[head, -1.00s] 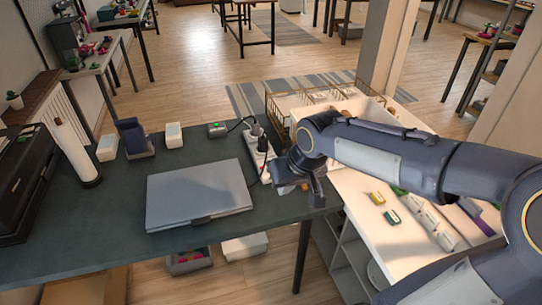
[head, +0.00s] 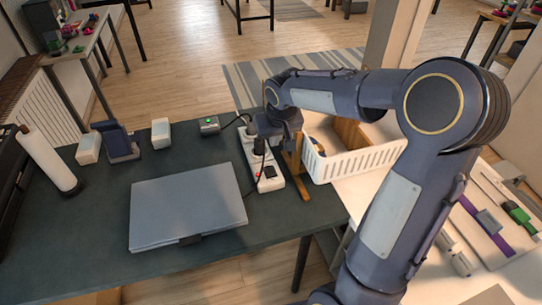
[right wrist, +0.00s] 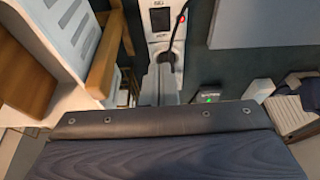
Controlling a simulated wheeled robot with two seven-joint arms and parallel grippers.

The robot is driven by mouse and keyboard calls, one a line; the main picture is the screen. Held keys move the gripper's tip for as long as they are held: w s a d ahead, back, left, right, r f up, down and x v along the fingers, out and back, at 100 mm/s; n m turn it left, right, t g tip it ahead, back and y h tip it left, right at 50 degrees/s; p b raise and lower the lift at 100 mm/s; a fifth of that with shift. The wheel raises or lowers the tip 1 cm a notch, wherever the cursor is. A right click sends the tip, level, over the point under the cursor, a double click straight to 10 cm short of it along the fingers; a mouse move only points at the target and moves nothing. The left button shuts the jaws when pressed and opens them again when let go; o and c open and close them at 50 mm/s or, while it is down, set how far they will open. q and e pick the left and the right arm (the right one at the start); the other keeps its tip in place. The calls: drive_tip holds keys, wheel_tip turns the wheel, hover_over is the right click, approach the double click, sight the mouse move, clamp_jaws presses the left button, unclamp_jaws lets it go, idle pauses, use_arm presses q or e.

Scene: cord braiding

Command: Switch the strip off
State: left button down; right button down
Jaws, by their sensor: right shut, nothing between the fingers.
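The white power strip (head: 270,185) lies along the right part of the dark table, with black plugs and cords at its far half. A small red light shows near its near end. In the right wrist view the strip (right wrist: 159,34) runs away from the gripper, with the red light at its side and a dark cord crossing it. My right gripper (head: 264,143) is over the far half of the strip, shut and empty, hiding part of the plugs. I cannot tell whether it touches the strip. My left gripper is not in view.
A closed grey laptop (head: 188,205) lies left of the strip. A small box with a green light (head: 209,125) sits beyond it. The front left of the table is clear.

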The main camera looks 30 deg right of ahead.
drive_tip(key=p, duration=0.1)
approach(270, 167)
drive_tip(key=x, duration=0.6)
drive_tip(key=shift+f, duration=0.3)
drive_tip(key=shift+w+f+p, duration=0.1)
drive_tip(key=shift+w+p, duration=0.05)
drive_tip(key=shift+p, duration=0.25)
drive_tip(key=shift+f, duration=0.1)
